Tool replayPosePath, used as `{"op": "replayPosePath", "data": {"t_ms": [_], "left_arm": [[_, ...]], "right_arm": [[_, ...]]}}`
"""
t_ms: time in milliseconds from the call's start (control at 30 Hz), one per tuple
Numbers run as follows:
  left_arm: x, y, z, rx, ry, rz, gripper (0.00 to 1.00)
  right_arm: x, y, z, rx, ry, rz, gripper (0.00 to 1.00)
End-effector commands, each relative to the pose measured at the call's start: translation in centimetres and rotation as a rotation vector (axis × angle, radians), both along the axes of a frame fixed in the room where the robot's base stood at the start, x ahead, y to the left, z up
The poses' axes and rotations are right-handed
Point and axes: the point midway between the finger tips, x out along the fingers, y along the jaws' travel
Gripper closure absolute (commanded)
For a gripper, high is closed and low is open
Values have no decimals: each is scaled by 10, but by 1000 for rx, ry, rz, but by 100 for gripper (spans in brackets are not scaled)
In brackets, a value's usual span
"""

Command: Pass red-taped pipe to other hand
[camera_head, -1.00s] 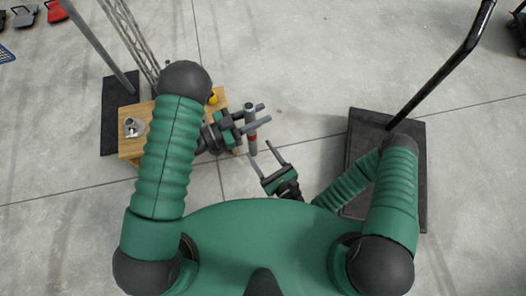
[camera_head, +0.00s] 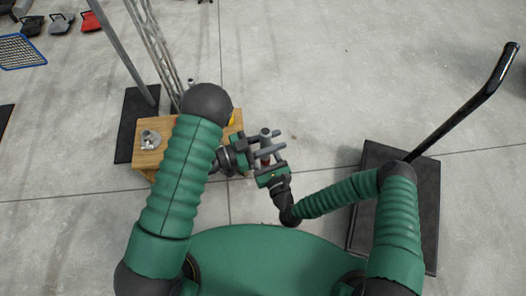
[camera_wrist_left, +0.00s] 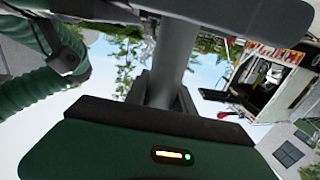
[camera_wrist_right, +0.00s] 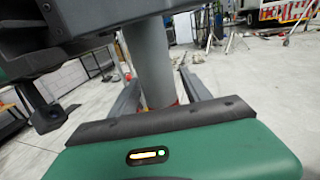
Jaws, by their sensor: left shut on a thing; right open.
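The grey pipe (camera_head: 265,134) stands roughly upright in the head view, just off the table's right side. My left gripper (camera_head: 274,146) comes in from the left and is shut on it. The pipe also shows close up in the left wrist view (camera_wrist_left: 178,50). My right gripper (camera_head: 266,153) is open, with its fingers around the pipe below my left one. In the right wrist view the pipe (camera_wrist_right: 150,62) stands between the two open fingers, and a bit of red tape (camera_wrist_right: 173,103) shows low on it. Whether they touch it I cannot tell.
A wooden table (camera_head: 150,158) holds a metal part (camera_head: 149,139) and a yellow thing (camera_head: 233,118), partly hidden by my left arm. A dark slab with a bent black pole (camera_head: 460,112) stands at the right. The floor between them is open.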

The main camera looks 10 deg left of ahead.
Motion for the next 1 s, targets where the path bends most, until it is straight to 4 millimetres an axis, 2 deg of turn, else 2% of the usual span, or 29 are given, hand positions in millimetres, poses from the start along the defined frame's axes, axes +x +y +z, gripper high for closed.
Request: {"op": "replayPosePath", "data": {"t_ms": [100, 500, 700, 733, 900, 1000], "left_arm": [[0, 0, 1, -1, 0, 0, 100], [0, 0, 1, -1, -2, 0, 100], [0, -1, 1, -2, -2, -1, 100], [0, -1, 1, -2, -2, -1, 69], [0, -1, 1, -1, -2, -1, 46], [0, 0, 0, 0, -1, 0, 44]], "right_arm": [[0, 0, 0, 0, 0, 0, 45], [-1, 0, 0, 0, 0, 2, 98], [-2, 1, 0, 0, 0, 5, 100], [-2, 2, 1, 1, 0, 6, 100], [-1, 1, 1, 0, -1, 3, 100], [-1, 1, 1, 0, -1, 2, 100]]}}
